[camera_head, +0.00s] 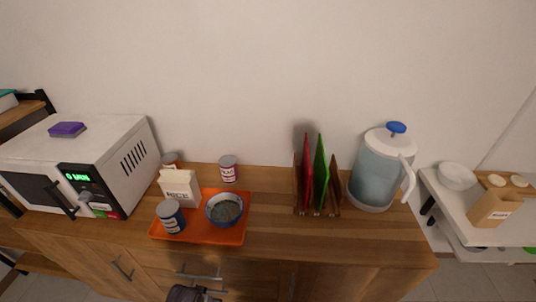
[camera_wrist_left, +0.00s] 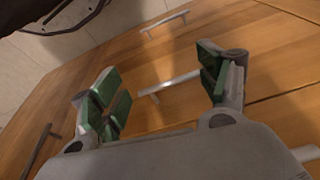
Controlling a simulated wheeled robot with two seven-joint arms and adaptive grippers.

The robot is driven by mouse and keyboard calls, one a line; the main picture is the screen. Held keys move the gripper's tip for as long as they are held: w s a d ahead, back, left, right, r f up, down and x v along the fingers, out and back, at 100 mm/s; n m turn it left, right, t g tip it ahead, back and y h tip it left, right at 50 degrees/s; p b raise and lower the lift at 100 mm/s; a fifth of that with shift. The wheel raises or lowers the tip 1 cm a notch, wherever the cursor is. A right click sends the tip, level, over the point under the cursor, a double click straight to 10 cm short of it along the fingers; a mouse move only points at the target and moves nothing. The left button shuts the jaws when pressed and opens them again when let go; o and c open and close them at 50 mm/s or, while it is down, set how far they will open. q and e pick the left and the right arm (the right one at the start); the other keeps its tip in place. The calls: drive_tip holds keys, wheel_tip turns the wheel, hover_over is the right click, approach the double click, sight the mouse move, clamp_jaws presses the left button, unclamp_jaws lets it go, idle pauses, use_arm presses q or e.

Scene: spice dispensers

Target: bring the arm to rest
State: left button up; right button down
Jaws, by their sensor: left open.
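My left gripper (camera_wrist_left: 160,88) shows in the left wrist view with its two green-padded fingers spread wide and nothing between them. It hangs in front of the wooden cabinet's drawer fronts, and a metal handle (camera_wrist_left: 168,84) shows beyond the gap between the fingers. In the head view a dark part at the bottom edge, in front of the drawers, seems to be mine; its fingers cannot be made out there. My right gripper is in neither view.
On the wooden cabinet (camera_head: 270,215) stand a white microwave (camera_head: 120,150), an orange tray (camera_head: 215,238) with a can, a carton and a bowl (camera_head: 224,209), a rack of coloured boards (camera_head: 320,175) and a pitcher (camera_head: 378,172). A white side table (camera_head: 440,200) stands right.

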use_arm(q)
drive_tip(key=s+a+f, duration=0.1)
drive_tip(key=s+f, duration=0.4)
drive_tip(key=f, duration=0.4)
drive_tip(key=s+a+f+g, duration=0.1)
drive_tip(key=s+f, duration=0.4)
drive_tip(key=f, duration=0.4)
drive_tip(key=s+a+f, duration=0.1)
drive_tip(key=s+f, duration=0.5)
drive_tip(key=f, duration=0.3)
drive_tip(key=s+a+f, duration=0.2)
drive_tip(key=s+f, duration=0.3)
drive_tip(key=s, duration=0.4)
drive_tip(key=shift+s+a+g, duration=0.3)
drive_tip(key=shift+s, duration=0.1)
